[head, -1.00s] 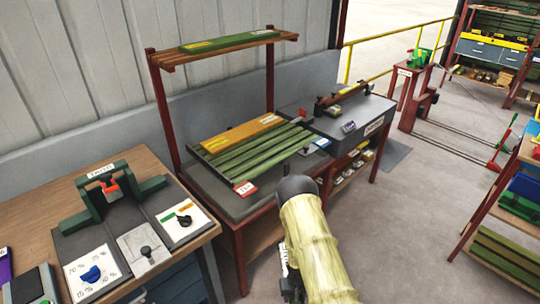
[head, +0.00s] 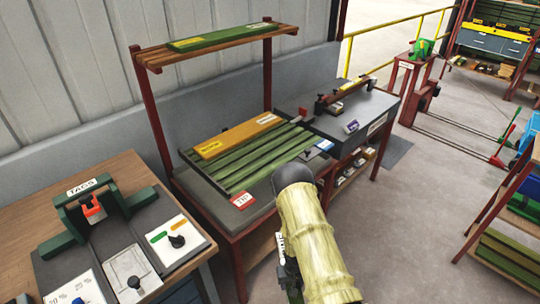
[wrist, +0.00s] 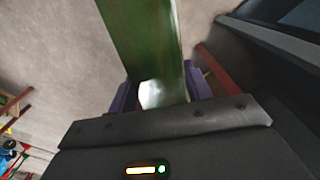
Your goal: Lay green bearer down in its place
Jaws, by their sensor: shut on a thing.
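A green bearer (wrist: 145,35) runs away from my gripper (wrist: 162,92) in the wrist view. The purple-grey fingers are shut on it from both sides, and a bright glare covers its near part. Its far end is out of the picture. In the head view my pale arm hides the gripper, and I cannot make out the held bearer there. A bench (head: 213,196) carries a row of green slats (head: 262,160) with an orange board (head: 238,136) lying across their back. Another green piece with a yellow label (head: 215,40) lies on the wooden shelf above.
A tag bench (head: 110,180) with a green frame stands at the left. A grey-topped bench (head: 365,112) adjoins the slat bench at the right. A rack (head: 500,225) with green pieces stands at the right edge. Open floor (head: 420,215) lies between.

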